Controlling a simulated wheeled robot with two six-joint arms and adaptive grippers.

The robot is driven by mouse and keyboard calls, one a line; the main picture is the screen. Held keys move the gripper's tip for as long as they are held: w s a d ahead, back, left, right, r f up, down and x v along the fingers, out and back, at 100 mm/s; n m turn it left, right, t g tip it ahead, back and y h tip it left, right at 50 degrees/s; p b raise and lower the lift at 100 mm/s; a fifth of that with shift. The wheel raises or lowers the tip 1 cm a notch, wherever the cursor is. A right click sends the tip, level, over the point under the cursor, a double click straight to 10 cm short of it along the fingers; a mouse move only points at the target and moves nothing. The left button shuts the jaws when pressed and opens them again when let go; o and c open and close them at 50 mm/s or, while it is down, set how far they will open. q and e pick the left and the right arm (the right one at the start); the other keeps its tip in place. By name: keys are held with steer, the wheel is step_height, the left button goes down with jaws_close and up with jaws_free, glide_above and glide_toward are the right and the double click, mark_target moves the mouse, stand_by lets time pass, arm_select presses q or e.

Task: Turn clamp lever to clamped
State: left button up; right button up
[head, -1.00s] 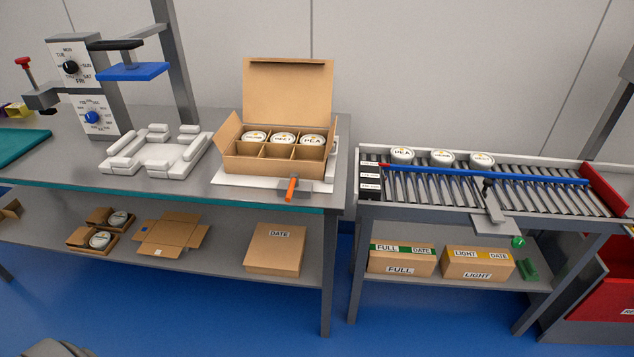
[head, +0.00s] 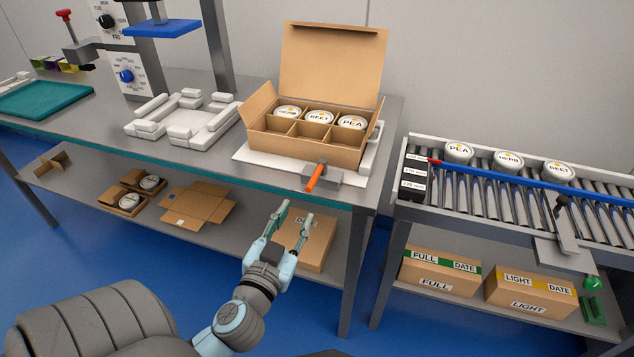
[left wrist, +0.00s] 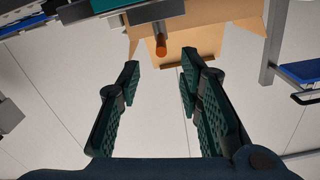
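The clamp lever (head: 315,177) has an orange handle and sits on a grey block (head: 328,177) at the front edge of the bench. Its handle points towards me, slightly down and left. In the left wrist view the orange handle end (left wrist: 161,49) shows beyond the fingertips, at the upper middle. My left gripper (head: 295,212) is open and empty, below and in front of the lever, apart from it. It also shows in the left wrist view (left wrist: 158,75) with its green-padded fingers spread. My right gripper is not in view.
An open carton (head: 310,148) with HERB, BEET and PEA tubs stands on a white plate behind the lever. A white fixture (head: 180,122) is to its left. A roller conveyor (head: 480,200) with tubs is at right. The bench edge (head: 200,172) lies close to my left arm.

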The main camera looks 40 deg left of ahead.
mark_target(321, 166)
arm_select(q)
steer(key=w, duration=0.2)
steer(key=a, duration=0.1)
steer(key=shift+w+r+p, duration=0.4)
steer(key=x, duration=1.1)
steer(key=shift+w+a+f+p, duration=0.1)
steer(key=shift+f+p, duration=0.1)
steer(key=shift+p, duration=0.15)
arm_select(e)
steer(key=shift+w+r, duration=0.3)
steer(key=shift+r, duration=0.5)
arm_select(q)
steer(key=shift+c, duration=0.4)
jaws_close()
